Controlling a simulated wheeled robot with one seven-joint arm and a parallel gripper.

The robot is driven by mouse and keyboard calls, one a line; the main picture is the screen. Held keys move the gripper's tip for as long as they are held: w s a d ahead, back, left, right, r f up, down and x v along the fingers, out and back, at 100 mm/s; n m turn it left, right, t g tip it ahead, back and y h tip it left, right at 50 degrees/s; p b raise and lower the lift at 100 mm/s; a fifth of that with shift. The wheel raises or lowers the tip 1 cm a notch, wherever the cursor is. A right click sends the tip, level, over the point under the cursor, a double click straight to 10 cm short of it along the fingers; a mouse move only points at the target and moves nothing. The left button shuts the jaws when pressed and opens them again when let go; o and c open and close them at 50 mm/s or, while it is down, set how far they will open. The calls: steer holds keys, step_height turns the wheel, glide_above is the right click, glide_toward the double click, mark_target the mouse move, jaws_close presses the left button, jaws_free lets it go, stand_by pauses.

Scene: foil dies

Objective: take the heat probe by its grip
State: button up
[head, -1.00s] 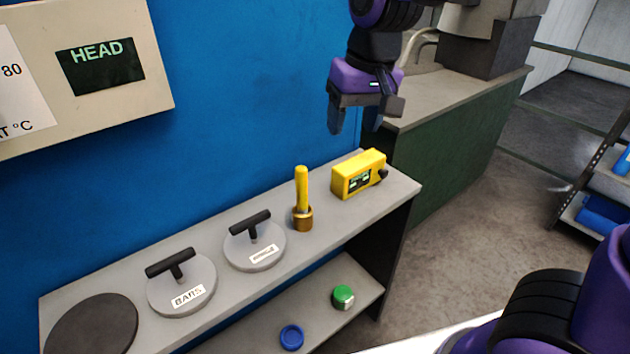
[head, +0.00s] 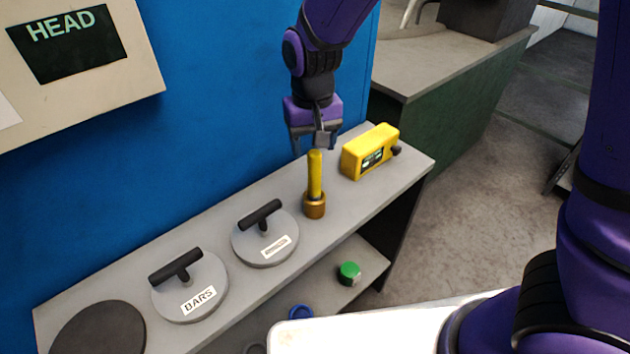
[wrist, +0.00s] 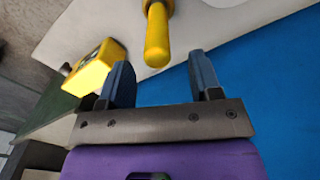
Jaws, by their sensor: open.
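The heat probe (head: 315,175) has a yellow grip and stands upright in a brass-coloured cup (head: 314,206) on the grey shelf top. In the wrist view the yellow grip (wrist: 158,40) points toward my fingers, a little beyond their tips and roughly between their lines. My gripper (head: 314,146) is open and empty, pointing down just above the top of the grip. In the wrist view its two blue-grey fingers (wrist: 161,72) are apart with nothing between them. The probe's lower part is hidden inside the cup.
A yellow meter box (head: 368,152) stands right of the probe. Two grey discs with black handles, one labelled BARS (head: 190,288), and a dark round plate (head: 98,328) lie to the left. A blue wall panel (head: 220,100) rises behind. A green-topped item (head: 349,272) sits on the lower shelf.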

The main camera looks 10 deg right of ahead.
mark_target(314, 164)
steer(key=shift+s+d+f, duration=0.1)
steer(key=shift+f, duration=1.35)
steer(key=shift+d+f, duration=0.1)
steer(key=shift+f, duration=1.3)
steer(key=shift+c, duration=0.4)
jaws_close()
